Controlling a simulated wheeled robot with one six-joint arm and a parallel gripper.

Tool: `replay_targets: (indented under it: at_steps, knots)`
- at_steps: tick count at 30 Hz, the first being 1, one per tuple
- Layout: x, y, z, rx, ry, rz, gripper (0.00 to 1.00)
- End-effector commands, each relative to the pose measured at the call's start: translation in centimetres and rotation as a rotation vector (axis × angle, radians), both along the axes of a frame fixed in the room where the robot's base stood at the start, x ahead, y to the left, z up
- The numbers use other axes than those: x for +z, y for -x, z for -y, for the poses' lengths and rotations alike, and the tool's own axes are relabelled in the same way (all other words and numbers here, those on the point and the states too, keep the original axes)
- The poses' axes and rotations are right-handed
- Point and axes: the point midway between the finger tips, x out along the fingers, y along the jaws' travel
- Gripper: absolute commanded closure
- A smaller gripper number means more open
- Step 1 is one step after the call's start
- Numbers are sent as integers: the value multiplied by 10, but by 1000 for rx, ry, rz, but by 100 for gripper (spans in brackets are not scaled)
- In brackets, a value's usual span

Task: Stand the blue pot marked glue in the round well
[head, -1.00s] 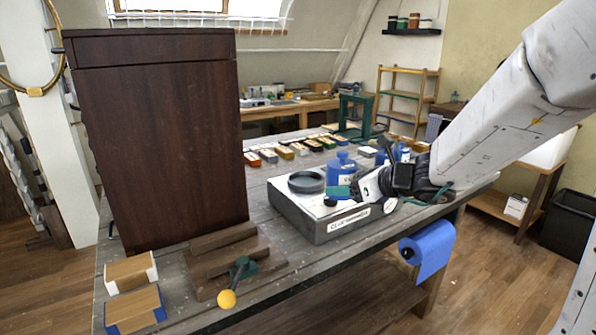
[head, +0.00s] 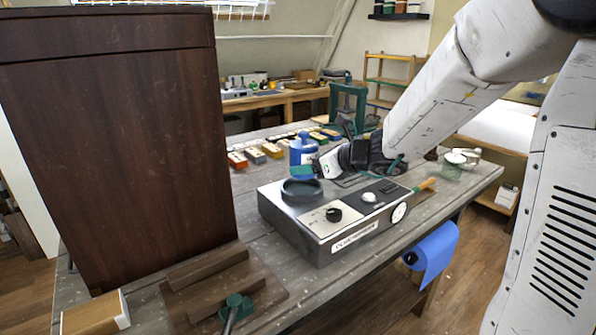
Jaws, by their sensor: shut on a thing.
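The blue pot (head: 303,147) has a small knob on top and part of a pale label showing; the lettering is too small to read. It looks upright. My gripper (head: 303,171), with teal fingertips, is shut on it from the right, and the fingers hide the pot's lower part. The round well (head: 301,190) is a dark ring on the grey box-shaped warmer (head: 330,245). In the head view the pot shows just above and behind the well. I cannot tell the exact gap between them. The well looks empty.
A tall dark wooden cabinet (head: 120,140) stands at left on the bench. Several small coloured blocks (head: 255,154) lie behind the warmer. A wooden-handled tool (head: 425,185) and glass jar (head: 453,166) are at right. A blue roll (head: 432,250) hangs at the bench's front.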

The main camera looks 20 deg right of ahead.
Motion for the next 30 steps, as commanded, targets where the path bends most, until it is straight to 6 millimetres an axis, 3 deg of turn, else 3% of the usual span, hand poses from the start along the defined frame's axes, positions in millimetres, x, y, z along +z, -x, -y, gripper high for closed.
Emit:
replay_targets:
  at_steps: [5, 12, 30]
  knots:
    - [-4, -4, -4, 2, -1, 0, 75]
    - [-33, -4, -8, 7, -1, 0, 75]
    - [-44, -4, -5, 4, -1, 0, 75]
